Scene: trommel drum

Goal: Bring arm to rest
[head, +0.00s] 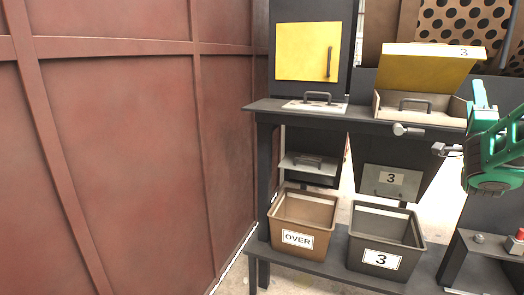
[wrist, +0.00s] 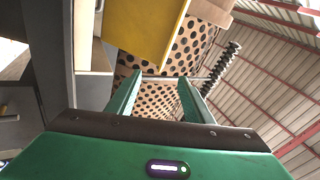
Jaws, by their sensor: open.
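My arm's green end is at the right edge of the head view, with my gripper (head: 498,104) pointing upward beside the yellow-lidded bin. In the wrist view my gripper (wrist: 158,86) shows two green fingers standing apart with nothing between them. Behind them is the perforated drum screen (wrist: 165,65), which also shows at the top right of the head view (head: 465,20). The gripper appears to touch nothing. The rest of my arm is cut off by the frame's right edge.
A dark bench (head: 360,118) carries a box with a raised yellow lid (head: 430,68) marked 3. A yellow door (head: 308,51) is shut at left. Below stand a brown OVER crate (head: 305,208) and a grey crate 3 (head: 385,222). A red button (head: 519,234) is at lower right.

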